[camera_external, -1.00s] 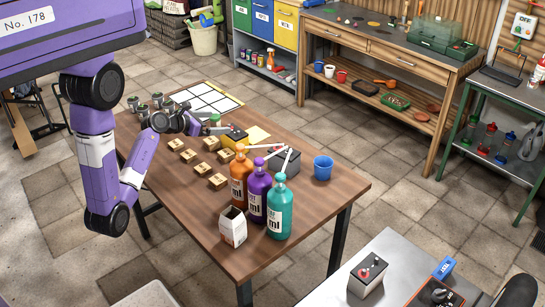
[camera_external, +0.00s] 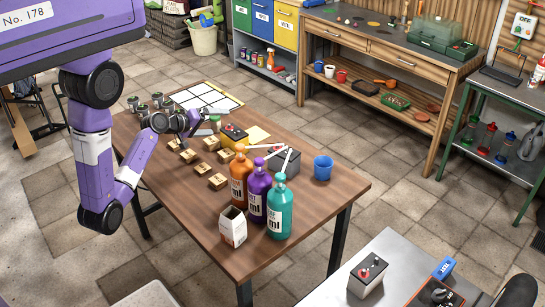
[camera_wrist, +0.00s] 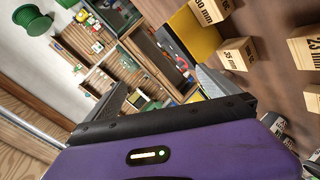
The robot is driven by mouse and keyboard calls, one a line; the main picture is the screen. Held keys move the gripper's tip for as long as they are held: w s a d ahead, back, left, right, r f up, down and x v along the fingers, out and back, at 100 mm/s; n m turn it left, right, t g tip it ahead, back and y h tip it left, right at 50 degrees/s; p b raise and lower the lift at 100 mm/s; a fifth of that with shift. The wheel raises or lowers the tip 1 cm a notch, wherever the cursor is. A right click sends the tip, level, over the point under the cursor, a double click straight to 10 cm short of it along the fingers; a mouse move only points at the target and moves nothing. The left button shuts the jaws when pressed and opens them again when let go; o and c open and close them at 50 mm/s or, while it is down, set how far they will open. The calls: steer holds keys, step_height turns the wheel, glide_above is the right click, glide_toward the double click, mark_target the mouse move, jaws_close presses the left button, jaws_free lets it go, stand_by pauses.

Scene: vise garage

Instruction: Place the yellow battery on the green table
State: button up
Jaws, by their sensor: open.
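The yellow battery (camera_external: 231,137), with a dark top carrying red parts, stands on the brown wooden table among small wooden blocks. It also shows in the wrist view (camera_wrist: 201,40), yellow side facing me. My gripper (camera_external: 205,126) is open and empty, just left of the battery and apart from it. In the wrist view, the dark fingers of my gripper (camera_wrist: 165,88) are spread. A green-framed table (camera_external: 477,88) stands at the far right, with bottles on its lower shelf.
Orange, purple and teal bottles (camera_external: 256,196) stand in front of the battery. Wooden blocks (camera_external: 211,144) lie close below my gripper. Floor is open between the brown table and the green-framed table.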

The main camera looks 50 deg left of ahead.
steer(key=m, duration=1.2)
glide_toward(227, 138)
steer(key=x, duration=0.4)
steer(key=shift+w+d+r, duration=0.1)
steer(key=shift+r, duration=0.15)
steer(key=shift+w+f, duration=0.2)
steer(key=shift+f, duration=0.05)
steer(key=x, duration=0.5)
steer(key=shift+b+x, duration=0.5)
steer(key=shift+x, duration=2.85)
steer(key=shift+w+r, duration=0.1)
steer(key=shift+r, duration=0.1)
steer(key=shift+c, duration=0.2)
